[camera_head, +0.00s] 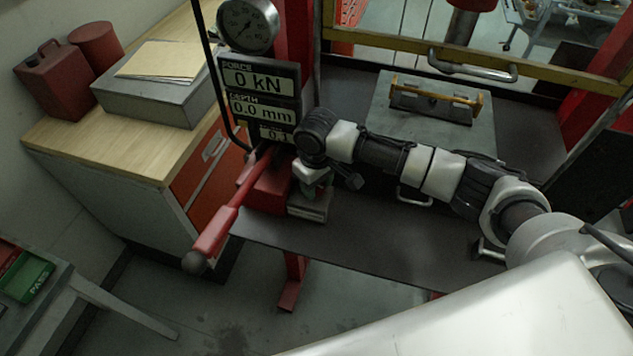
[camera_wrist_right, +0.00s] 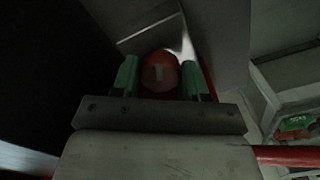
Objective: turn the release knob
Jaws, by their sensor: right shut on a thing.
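The release knob (camera_wrist_right: 160,73) is a round red knob with a pale mark on its face, seen in the right wrist view between two green fingertips. My right gripper (camera_wrist_right: 160,80) is shut on it, one finger on each side. In the head view my right gripper (camera_head: 314,189) is low beside the red pump body (camera_head: 268,190), under the display panel. The knob is hidden there behind my wrist and gripper. My left gripper does not show in either view.
A red pump lever (camera_head: 223,222) sticks out toward the lower left, close to my gripper. The gauge (camera_head: 247,27) and display panel (camera_head: 260,92) stand above. A dark bench (camera_head: 390,240) lies under my right arm. A wooden-topped cabinet (camera_head: 150,150) stands at left.

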